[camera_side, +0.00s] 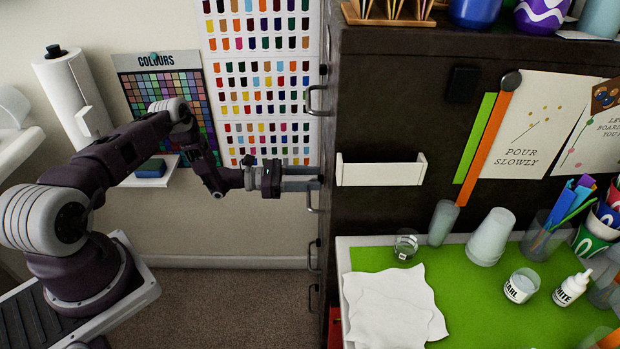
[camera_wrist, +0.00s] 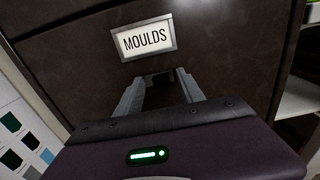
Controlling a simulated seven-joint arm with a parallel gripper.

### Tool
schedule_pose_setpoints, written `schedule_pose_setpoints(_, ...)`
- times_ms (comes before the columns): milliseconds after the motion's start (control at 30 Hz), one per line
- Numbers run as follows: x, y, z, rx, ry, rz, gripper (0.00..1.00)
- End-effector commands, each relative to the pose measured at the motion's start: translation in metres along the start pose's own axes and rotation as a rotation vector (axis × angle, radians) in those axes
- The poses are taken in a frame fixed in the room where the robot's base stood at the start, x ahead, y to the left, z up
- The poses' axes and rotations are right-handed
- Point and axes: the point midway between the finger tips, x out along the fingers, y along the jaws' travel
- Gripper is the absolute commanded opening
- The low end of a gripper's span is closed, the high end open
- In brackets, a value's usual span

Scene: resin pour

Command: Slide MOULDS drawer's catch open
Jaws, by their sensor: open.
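The MOULDS drawer (camera_wrist: 225,55) is a dark brown front that fills most of the wrist view. Its white label (camera_wrist: 145,38) in a grey frame reads MOULDS. My gripper (camera_wrist: 160,82) is open, with its two grey fingers pointing at the drawer front just below the label. A dark shape shows between the fingers, but I cannot tell whether it is the catch or the handle. In the side view my gripper (camera_side: 314,178) is level, with its fingertips at the cabinet's left edge. The drawer front is edge-on there, so contact cannot be told.
The dark cabinet (camera_side: 450,125) has several metal handles down its left edge, one (camera_side: 318,100) above my gripper and one (camera_side: 313,200) just below. A green mat (camera_side: 480,310) with cups and bottles lies at the right. The space below my arm is clear.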

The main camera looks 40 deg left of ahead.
Motion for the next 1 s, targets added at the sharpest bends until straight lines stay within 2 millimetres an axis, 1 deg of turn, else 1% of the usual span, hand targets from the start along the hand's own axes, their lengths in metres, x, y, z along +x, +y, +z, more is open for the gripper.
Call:
schedule_pose_setpoints(167,0.0004,-0.0001,0.0000,-0.001,0.000,0.000,0.45)
schedule_pose_setpoints(200,0.0003,-0.0001,0.0000,-0.001,0.000,0.000,0.42)
schedule_pose_setpoints(267,0.0003,-0.0001,0.0000,-0.001,0.000,0.000,0.30)
schedule_pose_setpoints(400,0.0001,-0.0001,0.0000,-0.001,0.000,0.000,0.02)
schedule_pose_setpoints(433,0.0001,-0.0002,0.0000,-0.001,0.000,0.000,0.00)
schedule_pose_setpoints(1000,-0.0001,-0.0001,0.0001,-0.001,0.000,0.000,0.00)
